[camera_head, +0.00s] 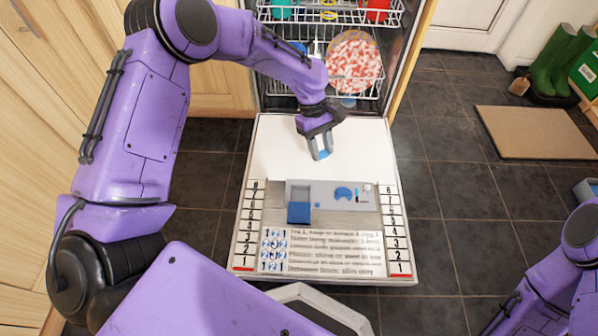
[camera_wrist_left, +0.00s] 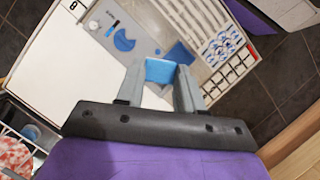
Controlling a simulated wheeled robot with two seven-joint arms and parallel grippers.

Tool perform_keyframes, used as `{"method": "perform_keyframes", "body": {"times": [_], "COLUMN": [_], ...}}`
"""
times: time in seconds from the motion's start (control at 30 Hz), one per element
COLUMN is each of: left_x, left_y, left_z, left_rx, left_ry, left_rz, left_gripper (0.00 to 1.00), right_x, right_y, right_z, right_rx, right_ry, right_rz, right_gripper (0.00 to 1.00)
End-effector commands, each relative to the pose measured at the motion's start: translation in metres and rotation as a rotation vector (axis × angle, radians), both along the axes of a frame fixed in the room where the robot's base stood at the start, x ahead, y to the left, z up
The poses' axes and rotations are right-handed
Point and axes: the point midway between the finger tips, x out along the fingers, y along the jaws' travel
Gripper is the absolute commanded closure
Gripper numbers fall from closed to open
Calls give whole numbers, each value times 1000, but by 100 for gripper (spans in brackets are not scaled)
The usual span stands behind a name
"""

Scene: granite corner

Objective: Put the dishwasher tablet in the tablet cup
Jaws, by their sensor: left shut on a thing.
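The dishwasher tablet, blue and white (camera_head: 323,154), is held between the fingertips of my left gripper (camera_head: 320,152), above the open white door. In the left wrist view the blue tablet (camera_wrist_left: 160,71) shows between the two grey fingers (camera_wrist_left: 162,78). The tablet cup (camera_head: 299,193) is a square grey recess at the left of the grey dispenser panel, with a blue flap (camera_head: 299,212) open below it. The gripper is apart from the cup, behind it and to the right in the head view. In the left wrist view the fingers hide part of the cup. My right gripper is not in view.
The dishwasher door (camera_head: 270,150) lies open, with number scales and printed text near its front edge. A rack (camera_head: 325,75) with a red-and-white plate (camera_head: 354,66) stands behind. A doormat (camera_head: 535,132) and green boots (camera_head: 560,60) are at the right.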

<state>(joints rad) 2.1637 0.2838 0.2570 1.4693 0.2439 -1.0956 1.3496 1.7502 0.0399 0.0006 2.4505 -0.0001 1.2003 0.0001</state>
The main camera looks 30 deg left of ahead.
Motion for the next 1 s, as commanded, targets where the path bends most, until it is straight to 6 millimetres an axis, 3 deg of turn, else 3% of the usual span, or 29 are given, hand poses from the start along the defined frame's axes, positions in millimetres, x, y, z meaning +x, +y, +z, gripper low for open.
{"method": "perform_keyframes", "body": {"times": [0.03,0.1,0.2,0.33,0.5,0.93,1.0], "left_x": [-1,-1,-4,-10,-13,-12,-12], "left_y": [7,18,36,56,67,65,66], "left_z": [-28,-62,-102,-136,-150,-146,-159], "left_rx": [-1,1,3,2,1,-1,0], "left_ry": [9,10,9,6,-1,-5,-4], "left_rz": [149,363,626,853,960,966,965], "left_gripper": [96,96,96,96,96,96,96], "right_x": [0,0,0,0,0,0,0], "right_y": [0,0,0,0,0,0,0], "right_z": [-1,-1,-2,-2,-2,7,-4], "right_rx": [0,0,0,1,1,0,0], "right_ry": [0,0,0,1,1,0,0], "right_rz": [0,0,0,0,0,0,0], "right_gripper": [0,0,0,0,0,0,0]}}
